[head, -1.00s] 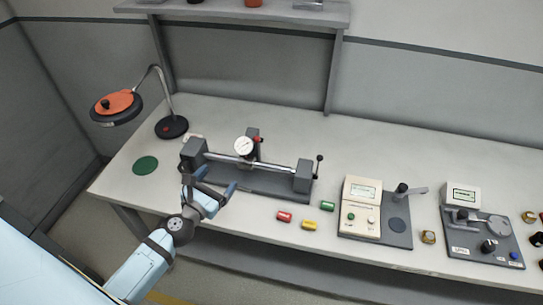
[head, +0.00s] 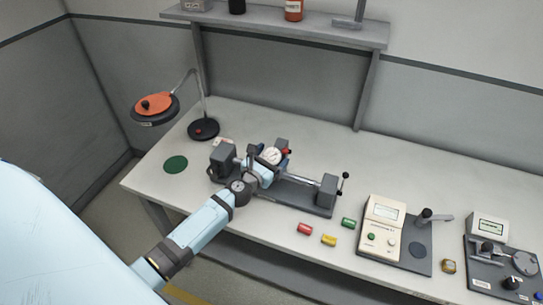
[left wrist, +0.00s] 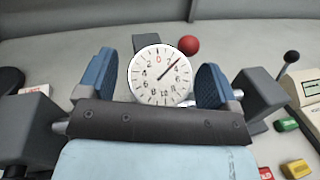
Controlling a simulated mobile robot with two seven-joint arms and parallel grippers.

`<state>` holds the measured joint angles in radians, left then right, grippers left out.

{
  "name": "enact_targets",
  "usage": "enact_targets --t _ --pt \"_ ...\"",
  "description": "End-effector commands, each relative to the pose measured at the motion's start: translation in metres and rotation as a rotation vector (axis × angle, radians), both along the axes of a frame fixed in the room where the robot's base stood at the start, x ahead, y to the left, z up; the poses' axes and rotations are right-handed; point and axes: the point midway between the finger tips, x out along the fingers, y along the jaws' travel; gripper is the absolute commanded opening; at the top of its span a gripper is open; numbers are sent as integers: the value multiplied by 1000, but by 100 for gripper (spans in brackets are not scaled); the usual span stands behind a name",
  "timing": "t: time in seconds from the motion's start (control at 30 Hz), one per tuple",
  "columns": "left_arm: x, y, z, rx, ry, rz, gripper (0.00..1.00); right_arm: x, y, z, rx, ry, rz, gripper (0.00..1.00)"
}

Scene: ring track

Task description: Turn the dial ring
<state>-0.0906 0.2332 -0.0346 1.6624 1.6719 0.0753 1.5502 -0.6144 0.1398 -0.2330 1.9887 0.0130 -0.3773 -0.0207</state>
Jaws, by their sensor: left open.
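The dial (head: 271,156) is a round white face with a needle, mounted on the rail fixture (head: 300,192) on the bench. In the left wrist view the dial (left wrist: 160,76) shows face-on, its needle pointing to the upper right. My left gripper (head: 268,160) is at the dial in the head view. In the left wrist view its two blue fingers (left wrist: 160,80) are open, one on each side of the dial. My right gripper is not in view.
A red ball knob (left wrist: 189,45) stands just behind the dial. Red (head: 305,229), yellow (head: 328,240) and green (head: 348,223) pieces lie in front of the fixture. A beige tester (head: 383,222) stands to the right, a lamp (head: 203,129) to the left.

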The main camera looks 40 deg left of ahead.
Motion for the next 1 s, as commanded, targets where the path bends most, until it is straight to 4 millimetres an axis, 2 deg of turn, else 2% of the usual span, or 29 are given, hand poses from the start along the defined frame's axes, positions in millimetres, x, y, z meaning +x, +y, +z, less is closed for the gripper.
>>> enact_targets --t 0.27,0.4,0.47,0.5,0.77,1.0 --pt "1 0 0 0 0 0 85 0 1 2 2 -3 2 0" --pt "1 0 0 0 0 0 53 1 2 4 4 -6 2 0" --pt "1 0 0 0 0 0 39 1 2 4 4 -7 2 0" --pt "1 0 0 0 0 0 36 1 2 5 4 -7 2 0" --pt "1 0 0 11 2 -15 36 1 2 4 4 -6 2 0" --pt "1 1 0 72 17 -100 36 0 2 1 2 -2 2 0"
